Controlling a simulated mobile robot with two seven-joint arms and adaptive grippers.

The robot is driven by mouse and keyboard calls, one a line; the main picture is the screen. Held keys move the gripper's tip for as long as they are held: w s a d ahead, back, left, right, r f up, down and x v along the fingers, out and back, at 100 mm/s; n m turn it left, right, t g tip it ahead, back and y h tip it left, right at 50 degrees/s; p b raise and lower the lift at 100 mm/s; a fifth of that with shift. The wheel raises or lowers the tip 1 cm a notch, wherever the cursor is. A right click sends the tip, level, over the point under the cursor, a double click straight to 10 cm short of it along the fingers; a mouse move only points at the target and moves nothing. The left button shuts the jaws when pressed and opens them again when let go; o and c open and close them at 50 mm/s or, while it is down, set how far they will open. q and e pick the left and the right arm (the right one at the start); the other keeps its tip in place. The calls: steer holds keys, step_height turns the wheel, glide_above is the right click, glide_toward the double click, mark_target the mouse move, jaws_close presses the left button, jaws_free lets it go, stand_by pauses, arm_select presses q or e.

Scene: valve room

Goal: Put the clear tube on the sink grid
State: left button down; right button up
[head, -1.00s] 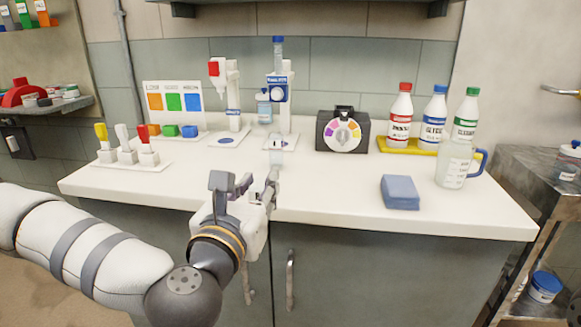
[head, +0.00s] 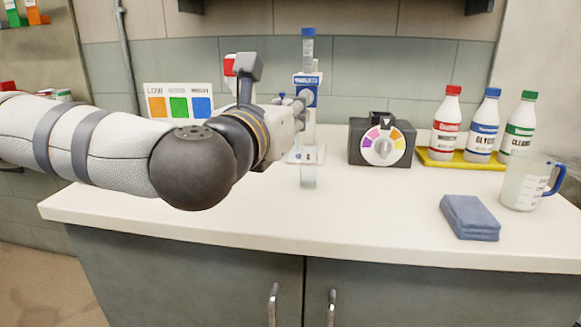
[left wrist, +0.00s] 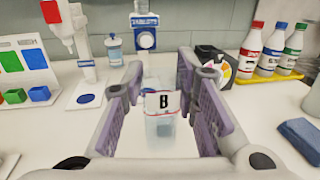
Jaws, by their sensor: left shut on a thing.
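The clear tube (left wrist: 162,128) carries a white label with a black B and a red edge. In the left wrist view it stands between the two purple-padded fingers of my left gripper (left wrist: 162,90), which is shut on it. The finger contact is hard to make out there. No sink grid shows in either view. My right gripper is out of view.
The tablet dispenser (head: 306,80) stands behind the tube. A black box with a colour dial (head: 381,148), bottles on a yellow tray (head: 445,161), a jug (head: 524,187) and a folded blue cloth (head: 469,216) lie to the right. The front of the counter (head: 250,225) is clear.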

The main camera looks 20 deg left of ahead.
arm_select(q)
steer(key=w+a+f, duration=0.1)
steer(key=f, duration=0.2)
steer(key=w+a+f+b, duration=0.1)
steer(key=w+f, duration=0.1)
steer(key=f, duration=0.1)
steer(key=w+a+f, duration=0.2)
steer(key=f, duration=0.1)
steer(key=shift+w+b, duration=0.1)
steer(key=shift+b, duration=0.2)
steer(key=shift+f, duration=0.25)
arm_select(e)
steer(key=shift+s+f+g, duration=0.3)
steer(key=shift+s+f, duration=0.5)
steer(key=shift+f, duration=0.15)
arm_select(q)
steer(key=shift+f, duration=0.2)
steer(key=c, duration=1.3)
jaws_free()
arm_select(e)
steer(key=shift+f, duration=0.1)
